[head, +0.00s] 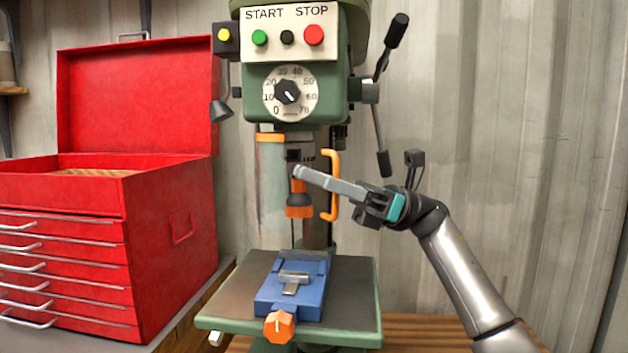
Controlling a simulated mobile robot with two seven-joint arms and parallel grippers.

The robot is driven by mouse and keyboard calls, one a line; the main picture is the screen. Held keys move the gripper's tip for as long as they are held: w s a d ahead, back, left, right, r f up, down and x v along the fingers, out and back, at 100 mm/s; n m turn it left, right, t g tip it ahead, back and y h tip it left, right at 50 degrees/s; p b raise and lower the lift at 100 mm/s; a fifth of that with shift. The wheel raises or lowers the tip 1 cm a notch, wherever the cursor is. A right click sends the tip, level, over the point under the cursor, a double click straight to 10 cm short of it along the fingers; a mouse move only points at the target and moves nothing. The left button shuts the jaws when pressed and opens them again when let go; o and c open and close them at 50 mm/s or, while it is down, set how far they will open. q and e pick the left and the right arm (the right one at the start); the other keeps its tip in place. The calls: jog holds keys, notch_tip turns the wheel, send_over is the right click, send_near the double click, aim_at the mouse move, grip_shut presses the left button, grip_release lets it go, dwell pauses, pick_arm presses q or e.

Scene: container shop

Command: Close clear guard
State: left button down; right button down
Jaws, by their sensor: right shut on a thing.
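The drill press (350,60) stands in the middle of the head view. Its clear guard (271,190) is a faint see-through panel below the head, with an orange strip (269,137) at its top left. An orange upright handle (332,208) shows right of the orange-collared chuck (299,205). My right gripper (300,173) reaches in from the right and is shut on this handle, which shows above and below the fingers. The fingertips extend left across the front of the chuck. How the handle joins the panel is hard to see. My left gripper is out of view.
A blue vise (290,290) with an orange knob (279,327) sits on the press table (232,300) below the chuck. An open red tool chest (170,235) stands at left. Feed levers (390,45) rise above my right gripper. The wall at right is clear.

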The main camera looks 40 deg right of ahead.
jog(key=c, duration=1.4)
grip_release()
jog(key=shift+o, duration=1)
jog(key=shift+s+d, duration=0.1)
jog(key=shift+s, duration=0.1)
jog(key=shift+w, duration=0.1)
jog(key=b+v, duration=0.2)
jog(key=v, duration=1.3)
jog(key=shift+b, duration=0.3)
jog(key=shift+d, duration=0.1)
